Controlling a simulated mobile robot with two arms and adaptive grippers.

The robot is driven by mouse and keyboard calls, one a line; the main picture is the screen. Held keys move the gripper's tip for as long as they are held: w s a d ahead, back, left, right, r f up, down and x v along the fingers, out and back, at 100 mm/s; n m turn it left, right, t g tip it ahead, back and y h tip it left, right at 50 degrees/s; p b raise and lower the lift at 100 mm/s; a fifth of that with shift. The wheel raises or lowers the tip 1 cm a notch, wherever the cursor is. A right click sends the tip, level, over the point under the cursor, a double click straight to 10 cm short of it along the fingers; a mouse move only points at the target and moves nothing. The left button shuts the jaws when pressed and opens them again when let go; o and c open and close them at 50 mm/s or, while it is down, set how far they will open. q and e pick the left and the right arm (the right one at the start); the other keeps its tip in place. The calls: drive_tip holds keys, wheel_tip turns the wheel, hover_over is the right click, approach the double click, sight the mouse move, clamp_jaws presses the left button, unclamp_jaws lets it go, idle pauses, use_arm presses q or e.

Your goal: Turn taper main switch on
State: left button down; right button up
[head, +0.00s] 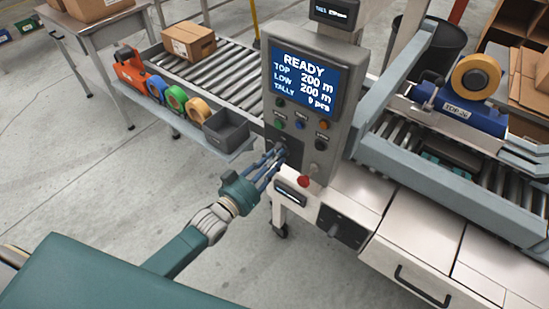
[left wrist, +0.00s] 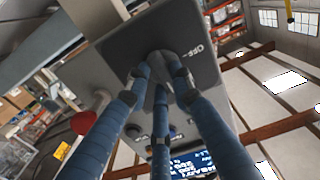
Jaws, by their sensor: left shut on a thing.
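The grey control panel (head: 332,105) of the taper stands in the middle of the head view. Its lit screen (head: 305,83) reads READY, TOP 200 m, LOW 200 m. My left gripper (head: 277,154) is at the lower left of this panel. In the left wrist view its three blue fingers (left wrist: 161,78) are shut around a knob (left wrist: 158,58) on a dark plate. The fingers hide much of the knob, so its setting cannot be read. The plate's lettering is only partly legible. My right gripper is out of view.
A red button (head: 303,181) sits just right of the gripper, with a black rotary handle (head: 343,232) lower on the cabinet. A grey bin (head: 226,130) and tape rolls (head: 176,97) line the shelf to the left. Roller conveyors lie on both sides.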

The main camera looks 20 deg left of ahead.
use_arm(q)
drive_tip(key=shift+f+m, duration=0.25)
drive_tip(key=shift+m, duration=0.25)
drive_tip(key=c, duration=1.5)
unclamp_jaws()
drive_tip(key=shift+r, duration=0.1)
drive_tip(key=shift+s+a, duration=0.1)
drive_tip(key=shift+s, duration=0.05)
drive_tip(key=v, duration=1.1)
drive_tip(key=shift+s+a+r, duration=0.1)
drive_tip(key=shift+s, duration=0.3)
